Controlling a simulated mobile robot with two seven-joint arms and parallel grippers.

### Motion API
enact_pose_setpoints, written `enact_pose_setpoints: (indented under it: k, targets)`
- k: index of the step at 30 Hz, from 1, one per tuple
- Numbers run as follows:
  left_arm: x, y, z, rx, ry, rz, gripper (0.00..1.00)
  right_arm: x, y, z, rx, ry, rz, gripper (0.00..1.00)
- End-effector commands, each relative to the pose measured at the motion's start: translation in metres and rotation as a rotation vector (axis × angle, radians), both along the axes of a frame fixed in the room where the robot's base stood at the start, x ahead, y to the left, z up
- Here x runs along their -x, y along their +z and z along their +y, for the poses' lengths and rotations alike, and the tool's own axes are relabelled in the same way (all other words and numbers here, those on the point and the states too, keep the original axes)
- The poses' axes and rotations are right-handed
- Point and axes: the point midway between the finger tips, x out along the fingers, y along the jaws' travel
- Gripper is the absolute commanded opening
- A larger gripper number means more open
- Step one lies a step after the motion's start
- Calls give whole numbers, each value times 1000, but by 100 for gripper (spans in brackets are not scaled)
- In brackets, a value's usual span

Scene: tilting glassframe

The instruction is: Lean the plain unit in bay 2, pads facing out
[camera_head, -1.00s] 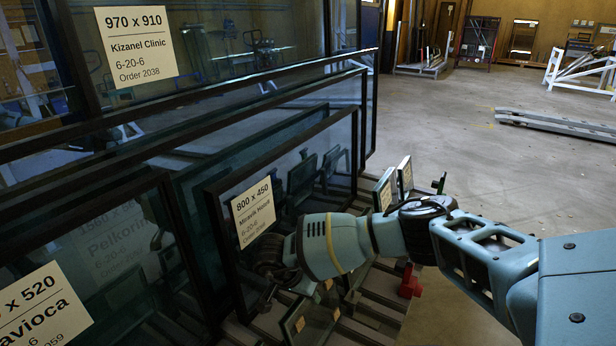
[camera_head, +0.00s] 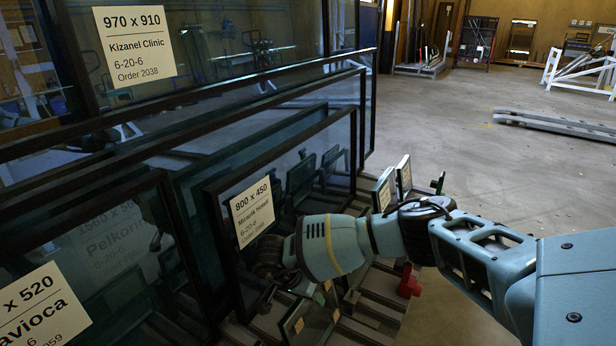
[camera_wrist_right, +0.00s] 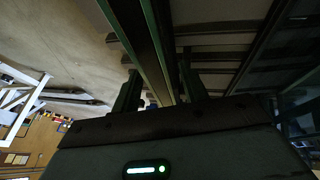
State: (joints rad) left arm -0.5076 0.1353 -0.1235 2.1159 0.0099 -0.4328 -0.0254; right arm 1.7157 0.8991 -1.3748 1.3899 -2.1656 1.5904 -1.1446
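My right arm comes in from the right in the head view. Its gripper (camera_wrist_right: 160,90) is low beside a dark-framed glass unit (camera_head: 318,180) labelled 800 x 450, and its fingertips are hidden there. In the right wrist view the two fingers stand apart, with a long dark, green-edged strip (camera_wrist_right: 150,40) running between them. A gap shows on the left finger's side; contact on the right is unclear. Small tagged glass pieces (camera_head: 384,190) stand upright on the slatted rack (camera_head: 375,310). I cannot tell which unit is plain, nor see bay numbers or pads. My left gripper is out of view.
Larger framed panes lean at the left, with labels 970 x 910 (camera_head: 135,45) and x 520 (camera_head: 38,308). A red part (camera_head: 409,282) sits at the rack's right side. Open concrete floor (camera_head: 460,130) lies beyond, with metal beams (camera_head: 560,124) on it.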

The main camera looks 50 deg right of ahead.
Motion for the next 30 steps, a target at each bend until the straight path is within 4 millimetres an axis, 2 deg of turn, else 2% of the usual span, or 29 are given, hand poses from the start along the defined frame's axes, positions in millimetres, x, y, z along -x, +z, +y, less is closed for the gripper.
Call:
enact_pose_setpoints:
  k: [9,21,25,30]
  targets:
    - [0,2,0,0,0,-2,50,0,2,2,-2,1,2,44]
    - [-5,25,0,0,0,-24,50,-11,56,25,-1,1,-1,44]
    - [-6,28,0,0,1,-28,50,-14,66,29,-1,0,-1,44]
    - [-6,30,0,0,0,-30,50,-15,70,31,0,0,1,44]
